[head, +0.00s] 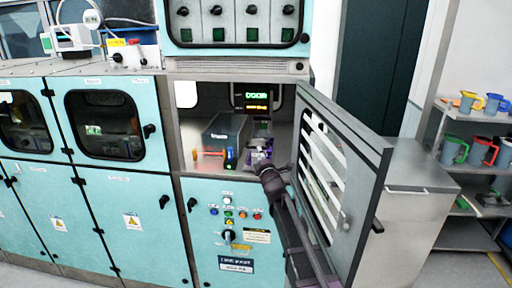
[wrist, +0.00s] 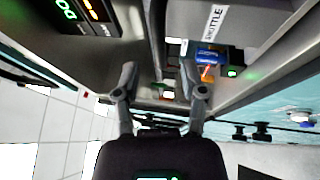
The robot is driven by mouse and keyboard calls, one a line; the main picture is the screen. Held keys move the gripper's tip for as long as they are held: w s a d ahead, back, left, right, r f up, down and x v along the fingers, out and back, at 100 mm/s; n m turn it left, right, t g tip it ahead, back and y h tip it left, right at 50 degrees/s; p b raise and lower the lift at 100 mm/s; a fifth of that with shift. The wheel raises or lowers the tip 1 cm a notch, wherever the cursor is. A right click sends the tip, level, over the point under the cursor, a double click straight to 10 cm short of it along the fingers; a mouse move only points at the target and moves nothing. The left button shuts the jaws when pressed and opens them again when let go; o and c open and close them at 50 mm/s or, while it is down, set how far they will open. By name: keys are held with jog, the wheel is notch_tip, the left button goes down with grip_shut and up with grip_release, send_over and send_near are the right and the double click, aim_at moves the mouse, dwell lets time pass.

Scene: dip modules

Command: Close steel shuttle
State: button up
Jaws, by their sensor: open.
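The steel shuttle (head: 225,131) is a grey box inside the open compartment of the teal machine. In the wrist view its grey side (wrist: 240,22) fills the upper right and carries a label ending in "TTLE". My gripper (head: 260,152) is inside the compartment, just right of the shuttle. In the wrist view my gripper (wrist: 160,78) has its two fingers apart with nothing clearly between them. A blue and orange part (wrist: 208,58) shows beside the right finger, near the shuttle's end. The shuttle's lid state cannot be made out.
The slatted compartment door (head: 345,165) stands open to the right, close beside my arm. A lit green and orange display (head: 257,100) is at the back. An orange part (head: 210,153) lies in front of the shuttle. Buttons and a knob (head: 230,236) sit below.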

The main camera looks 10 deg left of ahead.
aim_at(261, 144)
jog(key=shift+p+x, duration=0.35)
jog(key=shift+x, duration=2.2)
jog(key=shift+c, duration=0.2)
grip_shut()
